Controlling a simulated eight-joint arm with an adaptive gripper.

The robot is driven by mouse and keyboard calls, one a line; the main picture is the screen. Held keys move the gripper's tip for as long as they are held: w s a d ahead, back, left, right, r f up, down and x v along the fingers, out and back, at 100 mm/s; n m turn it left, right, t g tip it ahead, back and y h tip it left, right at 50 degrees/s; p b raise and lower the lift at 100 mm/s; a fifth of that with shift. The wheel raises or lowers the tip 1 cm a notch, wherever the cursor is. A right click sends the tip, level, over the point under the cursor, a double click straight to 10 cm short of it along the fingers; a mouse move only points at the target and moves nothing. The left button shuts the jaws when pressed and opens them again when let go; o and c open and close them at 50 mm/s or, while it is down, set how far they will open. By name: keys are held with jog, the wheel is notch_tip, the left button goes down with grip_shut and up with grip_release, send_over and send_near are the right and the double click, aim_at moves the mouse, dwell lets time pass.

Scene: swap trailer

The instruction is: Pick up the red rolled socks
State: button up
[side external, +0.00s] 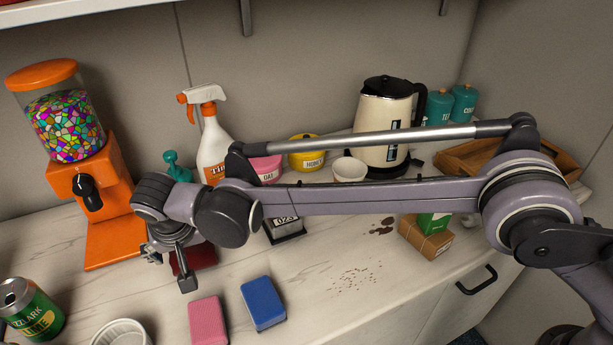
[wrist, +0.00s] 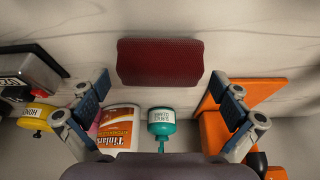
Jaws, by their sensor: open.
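The red rolled socks appear as a dark red, fine-textured bundle (side external: 199,257) on the pale counter, partly hidden behind my gripper in the side view. In the wrist view the red bundle (wrist: 160,62) lies whole near the top centre, wider than it is tall. My gripper (side external: 169,267) points down above the counter, just left of and in front of the bundle in the side view. In the wrist view my gripper (wrist: 160,90) is open and empty, one finger on each side, with the bundle lined up between them but beyond the tips.
An orange candy dispenser (side external: 90,190) stands left, a spray bottle (side external: 213,145) and teal bottle (wrist: 161,122) behind. A pink sponge (side external: 208,321) and blue sponge (side external: 263,303) lie in front. A can (side external: 30,308) and white ramekin (side external: 121,334) are front left. A black scale-like box (side external: 285,230) is right.

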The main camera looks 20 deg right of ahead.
jog(key=shift+w+f, duration=0.1)
jog(key=shift+f, duration=0.15)
jog(key=c, duration=1)
